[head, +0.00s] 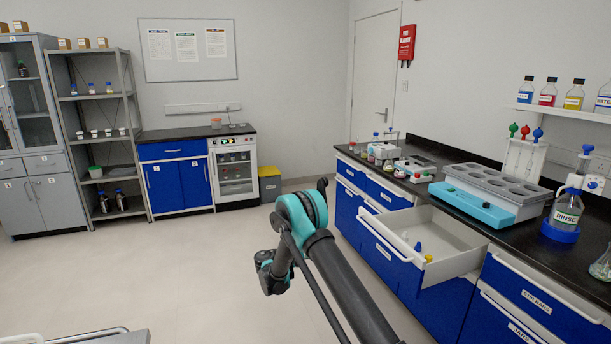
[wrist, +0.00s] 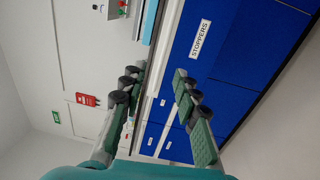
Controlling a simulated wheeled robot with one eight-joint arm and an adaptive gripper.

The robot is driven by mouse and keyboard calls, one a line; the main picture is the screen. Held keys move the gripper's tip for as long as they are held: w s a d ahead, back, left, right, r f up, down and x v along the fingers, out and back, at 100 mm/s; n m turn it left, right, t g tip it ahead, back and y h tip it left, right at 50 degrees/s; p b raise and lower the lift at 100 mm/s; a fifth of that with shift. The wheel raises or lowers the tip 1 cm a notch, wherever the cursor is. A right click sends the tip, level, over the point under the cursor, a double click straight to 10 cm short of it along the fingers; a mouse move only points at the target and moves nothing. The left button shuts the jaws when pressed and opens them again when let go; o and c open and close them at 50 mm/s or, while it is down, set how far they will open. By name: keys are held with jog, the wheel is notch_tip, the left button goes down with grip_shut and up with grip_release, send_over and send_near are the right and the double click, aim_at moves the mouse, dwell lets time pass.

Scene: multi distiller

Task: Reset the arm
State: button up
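My arm (head: 335,270) reaches up from the lower middle of the head view, bent at a teal joint (head: 302,212). Dark parts of it show beside the joint, and the gripper's fingers are not clear there. In the wrist view my gripper (wrist: 156,76) has its two green and black fingers apart. I see no object held between them. Behind the fingers is the blue drawer front labelled STOPPERS (wrist: 200,38), seen turned on its side.
An open white drawer (head: 455,262) with a few small stoppers juts from the blue counter at right. A teal and grey rack (head: 478,205), a RINSE bottle (head: 566,212) and glassware stand on the black top. The floor (head: 200,280) to the left is clear.

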jog(key=s+d+r+g+y, duration=0.1)
jog(key=s+d+r+y, duration=0.25)
jog(key=d+r, duration=0.4)
jog(key=s+d+r+g+y, duration=0.1)
jog(key=s+d+g+y, duration=0.1)
jog(key=s+d+y, duration=0.5)
jog(key=s+a+f+m+y, duration=0.1)
jog(key=s+m+y, duration=0.1)
jog(key=s, duration=1.3)
jog(key=s+a+f+m+y, duration=0.2)
jog(key=s+y, duration=0.3)
jog(key=s, duration=1.1)
jog(key=shift+s+f+t, duration=0.25)
jog(key=shift+t, duration=0.15)
